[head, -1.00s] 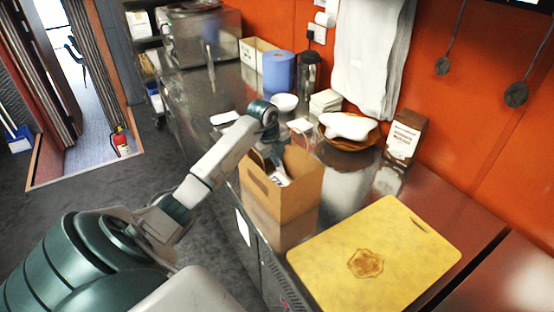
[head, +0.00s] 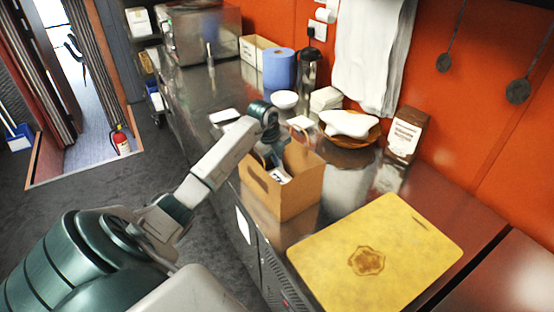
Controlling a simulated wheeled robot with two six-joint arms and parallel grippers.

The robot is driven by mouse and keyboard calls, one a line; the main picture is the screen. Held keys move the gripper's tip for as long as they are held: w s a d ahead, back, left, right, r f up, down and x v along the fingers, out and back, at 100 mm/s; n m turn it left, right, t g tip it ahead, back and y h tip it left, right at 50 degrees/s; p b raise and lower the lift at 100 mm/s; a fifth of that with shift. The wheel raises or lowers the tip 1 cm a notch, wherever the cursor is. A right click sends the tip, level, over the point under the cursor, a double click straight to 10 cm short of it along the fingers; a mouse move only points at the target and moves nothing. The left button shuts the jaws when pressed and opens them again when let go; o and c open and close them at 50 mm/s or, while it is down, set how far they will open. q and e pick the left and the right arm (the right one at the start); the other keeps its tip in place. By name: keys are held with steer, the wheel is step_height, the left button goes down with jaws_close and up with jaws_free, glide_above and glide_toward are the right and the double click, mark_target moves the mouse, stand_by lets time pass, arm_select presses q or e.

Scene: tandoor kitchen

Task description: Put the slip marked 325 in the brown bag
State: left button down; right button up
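The brown bag (head: 297,190) stands upright and open-topped on the steel counter, near the middle of the head view. My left arm reaches over its far left rim. My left gripper (head: 275,163) points down at the bag's mouth, its fingers partly hidden by the arm and the bag wall. A white piece with dark marks (head: 280,176) shows inside the mouth, beside or below the gripper. I cannot read a number on it, nor tell whether the fingers hold it. My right gripper is out of view.
A yellow board (head: 390,240) lies in front, to the right of the bag. Behind the bag are a white bowl (head: 284,100), a basket with a white cloth (head: 348,123) and a brown packet (head: 407,133). A white card (head: 224,116) lies on the counter to the left.

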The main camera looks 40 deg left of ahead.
arm_select(q)
steer(key=shift+f+b, duration=0.4)
steer(key=shift+f, duration=0.3)
steer(key=c, duration=1.6)
jaws_free()
steer(key=shift+r, duration=0.15)
